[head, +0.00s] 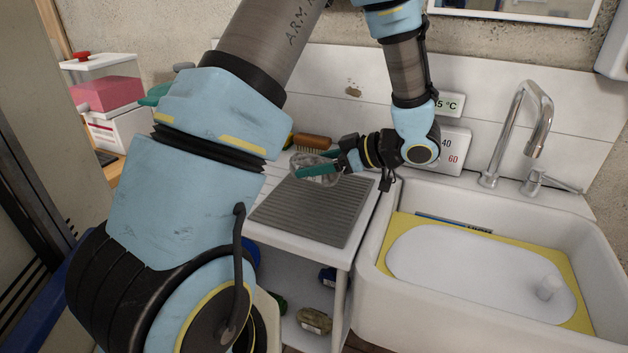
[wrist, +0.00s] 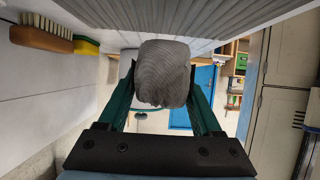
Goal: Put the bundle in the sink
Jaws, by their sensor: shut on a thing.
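The bundle (wrist: 163,72) is a grey, finely ridged, rounded lump. In the wrist view it sits between the two teal fingers of my gripper (wrist: 163,98). In the head view my gripper (head: 318,170) is shut on it above the ribbed grey drain mat (head: 312,212), left of the sink; the bundle is small and partly hidden by a finger there. The white sink (head: 430,333) is at the right. Inside it lie a yellow board (head: 403,228) and a white oval piece (head: 465,265) with a short knob.
A chrome tap (head: 520,125) rises behind the sink, with a lever beside it. A brown brush (head: 311,142) lies behind the mat; in the wrist view a yellow sponge (wrist: 86,46) is next to it. Several items stand on the shelf below the counter.

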